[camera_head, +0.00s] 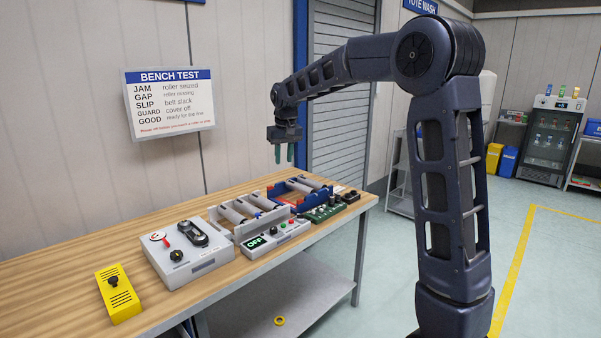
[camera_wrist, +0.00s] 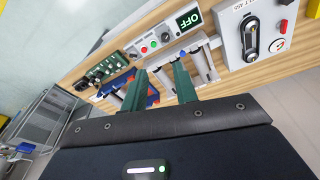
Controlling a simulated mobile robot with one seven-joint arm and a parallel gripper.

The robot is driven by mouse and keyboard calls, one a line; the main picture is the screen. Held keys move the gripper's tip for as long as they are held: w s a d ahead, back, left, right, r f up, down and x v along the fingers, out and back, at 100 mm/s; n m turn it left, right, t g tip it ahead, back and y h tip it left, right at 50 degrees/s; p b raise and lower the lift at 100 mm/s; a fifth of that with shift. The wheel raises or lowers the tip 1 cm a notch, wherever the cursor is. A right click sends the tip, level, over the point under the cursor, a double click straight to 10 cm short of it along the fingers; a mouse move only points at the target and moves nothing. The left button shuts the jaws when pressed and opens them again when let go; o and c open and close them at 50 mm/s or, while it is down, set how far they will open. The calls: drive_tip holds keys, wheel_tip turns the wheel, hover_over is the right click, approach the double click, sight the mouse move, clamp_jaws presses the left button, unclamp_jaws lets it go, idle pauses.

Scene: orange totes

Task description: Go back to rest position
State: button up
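My gripper (camera_head: 284,154) hangs from my raised, bent arm above the far end of the wooden bench (camera_head: 75,245), fingers pointing down. Its two green fingers stand apart with nothing between them, and it touches nothing. In the wrist view the open fingers (camera_wrist: 160,76) show in front of the bench and its devices. Below the gripper is a blue-framed roller unit (camera_head: 321,199), with a grey-framed roller unit (camera_head: 221,221) to its left.
A control box with an OFF display (camera_head: 272,240), a grey test box (camera_head: 195,266), a yellow box (camera_head: 120,296) and a green circuit board (camera_head: 322,213) are on the bench. A yellow ring (camera_head: 279,321) lies on the lower shelf. The floor at right is open.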

drive_tip(key=s+d+r+m+t, duration=0.1)
drive_tip(key=s+d+r, duration=0.1)
drive_tip(key=s+d, duration=0.7)
drive_tip(key=s+d+r+m, duration=0.15)
drive_tip(key=s+d, duration=0.35)
drive_tip(key=d, duration=0.7)
drive_tip(key=s+d+f+m+t, duration=0.1)
drive_tip(key=s+d+f, duration=0.3)
drive_tip(key=s, duration=0.5)
drive_tip(key=s+d+f+m, duration=0.2)
drive_tip(key=s+d+f, duration=0.2)
drive_tip(key=s+d, duration=0.4)
drive_tip(key=shift+s+d+f+t+h, duration=0.25)
drive_tip(key=shift+s+d+t+h, duration=0.15)
drive_tip(key=shift+s, duration=0.6)
drive_tip(key=shift+a, duration=0.1)
